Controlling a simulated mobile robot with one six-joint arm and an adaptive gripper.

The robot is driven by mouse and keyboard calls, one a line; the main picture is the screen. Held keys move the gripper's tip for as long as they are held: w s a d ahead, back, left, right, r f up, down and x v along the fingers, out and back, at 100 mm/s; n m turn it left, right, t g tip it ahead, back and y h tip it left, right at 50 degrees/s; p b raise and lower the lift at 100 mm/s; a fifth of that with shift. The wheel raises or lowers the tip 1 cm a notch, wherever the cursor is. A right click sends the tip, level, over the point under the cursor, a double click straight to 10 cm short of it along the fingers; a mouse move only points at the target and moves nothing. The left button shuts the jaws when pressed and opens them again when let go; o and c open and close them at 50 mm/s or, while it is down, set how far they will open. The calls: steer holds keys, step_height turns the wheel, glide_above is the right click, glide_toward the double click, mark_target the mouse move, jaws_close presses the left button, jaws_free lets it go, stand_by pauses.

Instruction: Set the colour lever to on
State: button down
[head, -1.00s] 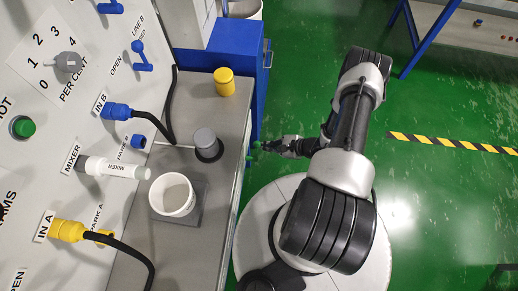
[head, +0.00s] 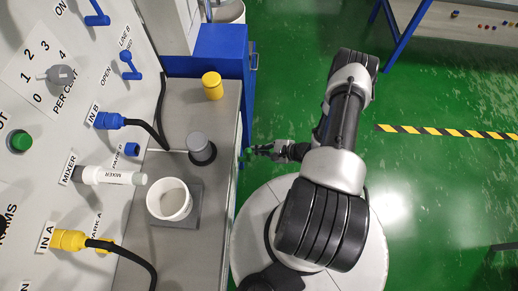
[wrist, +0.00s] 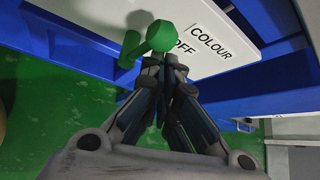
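The colour lever (wrist: 132,46) is green with a round knob (wrist: 160,35). It stands out from a white panel (wrist: 225,35) marked COLOUR and OFF. The OFF mark is just right of the knob; no ON mark shows. My gripper (wrist: 164,66) has its fingertips close together just below the knob in the wrist view, with nothing seen between them. Whether the tips touch the knob I cannot tell. In the head view my gripper (head: 256,150) is at the right side of the grey bench, and a small green part of the lever (head: 242,152) shows left of it.
The grey bench (head: 226,120) carries a white bucket (head: 168,210), a grey-capped container (head: 201,147) and a yellow one (head: 212,86). A blue cabinet (head: 222,45) stands behind. The control panel is at left. Green floor (head: 440,90) is open to the right.

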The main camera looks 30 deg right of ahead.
stand_by(0.4)
step_height(320, 180, down, 3)
steer(key=w+d+b, duration=0.2)
steer(key=d+b, duration=0.1)
steer(key=b, duration=0.1)
steer(key=s+d+r+p, duration=0.3)
steer(key=s+r, duration=0.1)
steer(key=s, duration=0.5)
steer(key=w+d+f+n+t+y+b, duration=0.25)
steer(key=d+n+y+b, duration=0.2)
steer(key=n, duration=0.35)
steer(key=w+a+r+b, duration=0.1)
steer(key=w+a, duration=0.4)
steer(key=a, duration=0.4)
steer(key=shift+w+a+r+t, duration=0.15)
steer(key=shift+w+a+t, duration=0.1)
steer(key=shift+w+t, duration=0.15)
